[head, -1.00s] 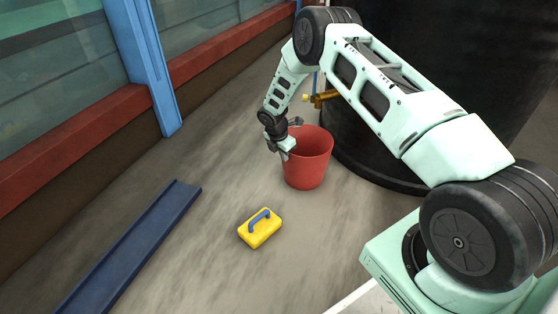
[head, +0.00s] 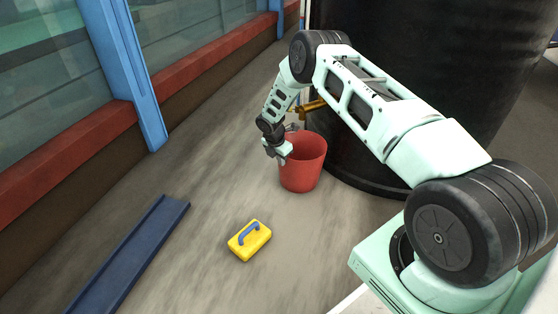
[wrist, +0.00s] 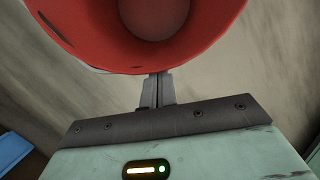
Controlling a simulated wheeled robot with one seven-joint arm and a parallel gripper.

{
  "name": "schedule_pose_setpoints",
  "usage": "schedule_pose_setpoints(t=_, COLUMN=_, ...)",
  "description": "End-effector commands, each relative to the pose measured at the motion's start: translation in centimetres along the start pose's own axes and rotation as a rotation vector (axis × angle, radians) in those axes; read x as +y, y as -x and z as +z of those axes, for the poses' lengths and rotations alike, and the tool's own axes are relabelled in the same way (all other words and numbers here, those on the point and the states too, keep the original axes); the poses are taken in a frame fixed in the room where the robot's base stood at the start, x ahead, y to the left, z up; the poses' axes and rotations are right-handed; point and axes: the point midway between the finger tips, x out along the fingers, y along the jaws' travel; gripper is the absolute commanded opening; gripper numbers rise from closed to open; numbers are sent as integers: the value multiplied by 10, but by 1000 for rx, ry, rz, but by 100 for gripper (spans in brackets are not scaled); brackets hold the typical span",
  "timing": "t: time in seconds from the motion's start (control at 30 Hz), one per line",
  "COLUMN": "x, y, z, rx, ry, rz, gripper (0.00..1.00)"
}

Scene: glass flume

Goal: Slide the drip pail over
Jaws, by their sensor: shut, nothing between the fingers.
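The drip pail is a red, open-topped bucket (head: 303,168) standing upright on the floor beside the big black tank, under a brass tap. It also fills the top of the wrist view (wrist: 95,45), where I see into its empty inside. My gripper (head: 277,156) is at the pail's left side, close to the rim. In the wrist view its fingers (wrist: 157,78) are shut together with nothing between them, and their tips meet the pail's near edge. I cannot tell whether they touch it.
A yellow block with a blue handle (head: 249,241) lies on the floor in front of the pail. A dark blue channel (head: 130,258) lies further left. The black tank (head: 420,90) stands behind and right of the pail, with the brass tap (head: 312,106).

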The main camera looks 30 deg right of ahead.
Motion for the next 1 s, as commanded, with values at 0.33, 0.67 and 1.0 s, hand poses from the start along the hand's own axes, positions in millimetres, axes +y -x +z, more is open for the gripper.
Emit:
schedule_pose_setpoints(t=0.33, x=0, y=8, z=-21, rx=0, ry=2, rz=-2, gripper=0)
schedule_pose_setpoints(t=0.67, x=0, y=74, z=-29, rx=-1, ry=-4, rz=0, gripper=0)
schedule_pose_setpoints(t=1.0, x=0, y=107, z=-31, rx=0, ry=-5, rz=-1, gripper=0)
